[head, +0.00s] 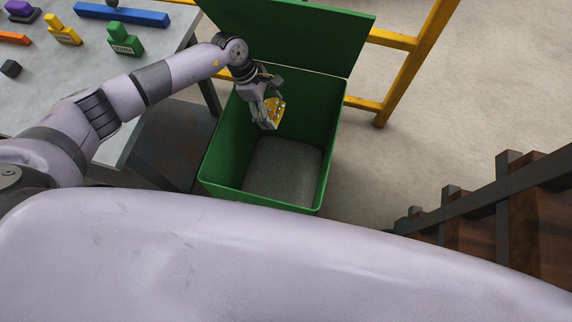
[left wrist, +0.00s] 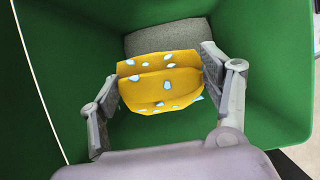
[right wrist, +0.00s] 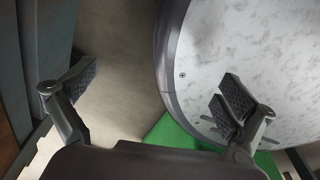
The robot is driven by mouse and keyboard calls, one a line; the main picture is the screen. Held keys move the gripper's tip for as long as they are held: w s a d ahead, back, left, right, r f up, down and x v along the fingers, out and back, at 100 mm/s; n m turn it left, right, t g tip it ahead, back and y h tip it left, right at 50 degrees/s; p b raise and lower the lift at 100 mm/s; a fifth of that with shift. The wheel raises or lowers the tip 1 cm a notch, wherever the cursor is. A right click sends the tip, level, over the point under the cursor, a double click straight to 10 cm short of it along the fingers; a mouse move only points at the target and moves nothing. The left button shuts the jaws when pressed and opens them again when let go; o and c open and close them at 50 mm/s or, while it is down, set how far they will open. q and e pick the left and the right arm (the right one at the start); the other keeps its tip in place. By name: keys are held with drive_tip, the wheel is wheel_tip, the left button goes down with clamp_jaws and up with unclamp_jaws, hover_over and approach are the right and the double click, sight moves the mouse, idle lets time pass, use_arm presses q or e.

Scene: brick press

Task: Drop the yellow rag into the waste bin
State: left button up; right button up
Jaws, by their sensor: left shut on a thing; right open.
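The yellow rag (head: 274,110) with pale spots is held in my left gripper (head: 268,113), over the open green waste bin (head: 215,150). In the left wrist view the rag (left wrist: 160,82) is bunched between the two fingers of the left gripper (left wrist: 158,90), with the green bin walls (left wrist: 270,70) around it. The grey bin bottom (head: 285,168) shows below the rag. The bin's lid (head: 300,30) is raised at the back. My right gripper (right wrist: 148,88) is open and empty in the right wrist view; it is not in the head view.
A grey table (head: 50,95) at the left carries a green stamp-like block (head: 124,40), a yellow one (head: 62,32) and a blue bar (head: 120,14). A yellow frame (head: 405,70) stands behind the bin. A dark rack (head: 490,200) stands at the right. Floor right of the bin is clear.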

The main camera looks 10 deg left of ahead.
use_arm(q)
drive_tip(key=shift+s+f+b, duration=0.15)
drive_tip(key=shift+f+b, duration=0.3)
drive_tip(key=shift+f, duration=0.25)
wheel_tip(320, 180, down, 4)
drive_tip(key=shift+f+b, duration=0.1)
drive_tip(key=shift+b, duration=1.1)
use_arm(e)
drive_tip(key=f, duration=0.3)
drive_tip(key=shift+s+d+f, duration=0.2)
drive_tip(key=shift+s+f, duration=0.05)
drive_tip(key=shift+s, duration=0.1)
use_arm(q)
drive_tip(key=o, duration=1.2)
use_arm(e)
drive_tip(key=shift+w, duration=0.1)
use_arm(q)
drive_tip(key=v, duration=1.2)
